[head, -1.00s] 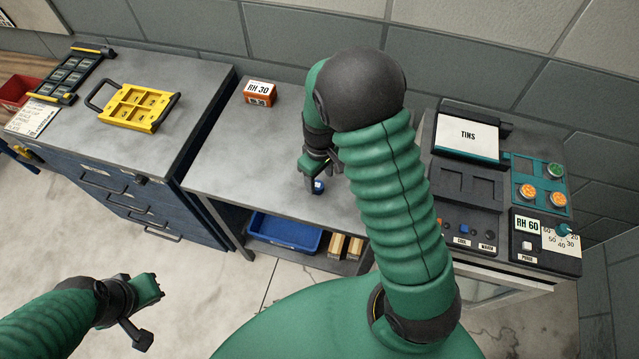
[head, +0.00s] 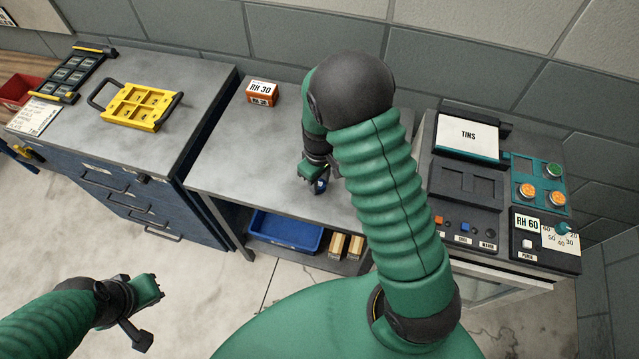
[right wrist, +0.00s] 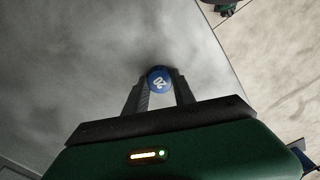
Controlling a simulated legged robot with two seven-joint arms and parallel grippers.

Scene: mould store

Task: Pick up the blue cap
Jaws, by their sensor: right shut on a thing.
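The blue cap (right wrist: 159,80) shows in the right wrist view as a round blue disc with a white mark that looks like 20. My right gripper (right wrist: 160,92) is shut on it, with one finger on each side. In the head view the right gripper (head: 319,186) points down over the middle grey table, and only a small bit of blue shows between its fingers. I cannot tell whether the cap touches the tabletop. My left gripper (head: 150,290) hangs over the floor at lower left, away from the tables; its jaw state is unclear.
An orange RH 30 box (head: 262,92) stands at the back of the grey table (head: 235,150). A yellow tray (head: 136,107) lies on the blue cabinet at left. A control unit marked TINS (head: 467,137) stands at right. A blue bin (head: 285,232) sits on the shelf below.

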